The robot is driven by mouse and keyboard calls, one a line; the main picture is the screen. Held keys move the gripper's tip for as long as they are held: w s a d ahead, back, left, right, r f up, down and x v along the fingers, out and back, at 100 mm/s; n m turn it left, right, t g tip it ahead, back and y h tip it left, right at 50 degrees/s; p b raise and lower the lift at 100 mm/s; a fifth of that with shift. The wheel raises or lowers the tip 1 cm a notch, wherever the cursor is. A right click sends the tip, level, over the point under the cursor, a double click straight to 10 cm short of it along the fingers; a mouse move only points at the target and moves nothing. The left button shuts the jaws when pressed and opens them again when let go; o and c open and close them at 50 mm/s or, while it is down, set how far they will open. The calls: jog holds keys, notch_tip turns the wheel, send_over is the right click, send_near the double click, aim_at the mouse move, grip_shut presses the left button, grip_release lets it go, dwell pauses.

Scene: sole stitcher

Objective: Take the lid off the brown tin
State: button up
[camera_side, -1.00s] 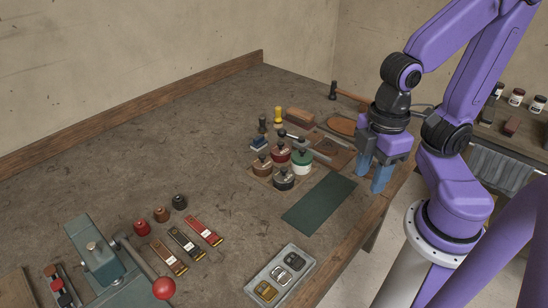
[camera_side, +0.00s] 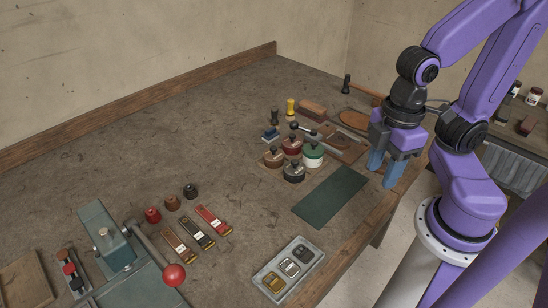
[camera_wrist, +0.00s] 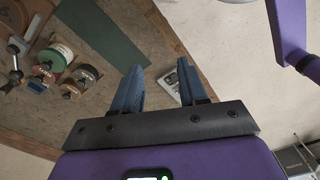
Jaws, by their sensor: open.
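The brown tin (camera_side: 273,159) stands on the bench at the left of a tight group of tins, with its knobbed lid on. Beside it are a dark red tin (camera_side: 292,147), a green tin (camera_side: 313,156) and a black tin (camera_side: 294,174). In the wrist view the brown tin (camera_wrist: 70,89) is at the lower left, partly overlapped by its dark knob. My gripper (camera_side: 382,176) is open and empty, fingers down, near the bench's right edge, well right of the tins. Its two blue fingers are apart in the wrist view (camera_wrist: 160,68).
A dark green mat (camera_side: 331,198) lies between tins and bench edge. A buckle tray (camera_side: 290,268) is at the front.

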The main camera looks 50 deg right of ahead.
jog(key=o, duration=0.7)
notch_tip(320, 180, up, 3)
jog(key=m, duration=2.6)
send_over(273, 147)
jog(key=f, duration=1.1)
jog(key=shift+s+d+f, duration=0.1)
jog(key=shift+s+f, duration=0.05)
jog(key=shift+s, duration=0.05)
jog(key=shift+w+f, duration=0.15)
jog(key=shift+f, duration=2.95)
